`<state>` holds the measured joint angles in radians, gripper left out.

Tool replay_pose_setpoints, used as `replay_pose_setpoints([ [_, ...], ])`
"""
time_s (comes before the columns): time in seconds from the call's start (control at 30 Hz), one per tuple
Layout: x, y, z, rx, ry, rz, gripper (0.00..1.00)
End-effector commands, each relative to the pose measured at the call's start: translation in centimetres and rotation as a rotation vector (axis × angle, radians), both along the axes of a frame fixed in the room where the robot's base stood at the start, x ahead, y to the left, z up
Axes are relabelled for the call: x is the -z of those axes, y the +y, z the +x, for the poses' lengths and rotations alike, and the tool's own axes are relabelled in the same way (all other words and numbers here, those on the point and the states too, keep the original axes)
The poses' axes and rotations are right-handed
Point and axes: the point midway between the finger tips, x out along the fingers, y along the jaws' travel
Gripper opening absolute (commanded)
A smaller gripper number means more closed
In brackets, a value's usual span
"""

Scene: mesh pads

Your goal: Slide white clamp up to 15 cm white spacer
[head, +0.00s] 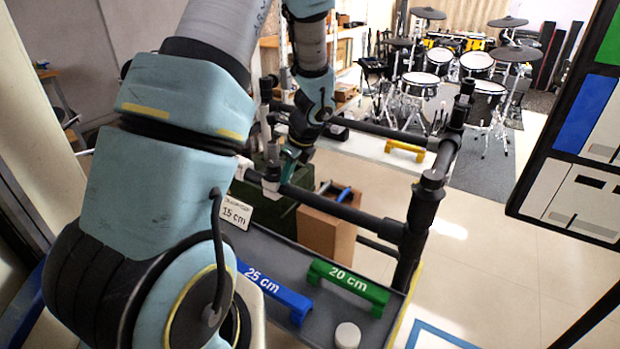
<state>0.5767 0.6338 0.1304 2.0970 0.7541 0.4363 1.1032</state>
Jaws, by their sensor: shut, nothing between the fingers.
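A small white clamp (270,184) sits on the near black pipe, just left of my gripper. A white piece marked 15 cm (236,212) shows below the pipe, partly hidden behind my arm; I cannot tell whether it is the spacer itself or a label. My gripper (287,166) is shut and empty, close to the pipe and the clamp. Whether it touches the clamp is too small to tell. Another white part (243,167) lies further left along the pipe, beside my arm.
A grey tray (322,329) holds a blue 25 cm spacer (272,290), a green 20 cm spacer (347,287) and a white round piece (347,336). Black pipes (423,212) form a frame. A cardboard box (326,231) stands beneath. A yellow piece (405,150) lies beyond.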

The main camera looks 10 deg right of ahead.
Motion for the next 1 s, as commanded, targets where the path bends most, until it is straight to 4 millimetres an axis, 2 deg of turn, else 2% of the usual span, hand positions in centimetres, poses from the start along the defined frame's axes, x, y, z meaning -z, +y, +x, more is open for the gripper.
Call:
replay_pose_setpoints([
  [0.1,-0.2,2.0,1.5,-0.005,0.0,0.002,0.0],
  [0.3,-0.1,3.6,3.0,-0.002,-0.001,0.002,0.0],
  [0.83,-0.1,3.9,3.4,-0.001,-0.002,0.001,0.0],
  [1.0,-0.6,3.7,3.3,0.001,-0.002,0.0,0.0],
])
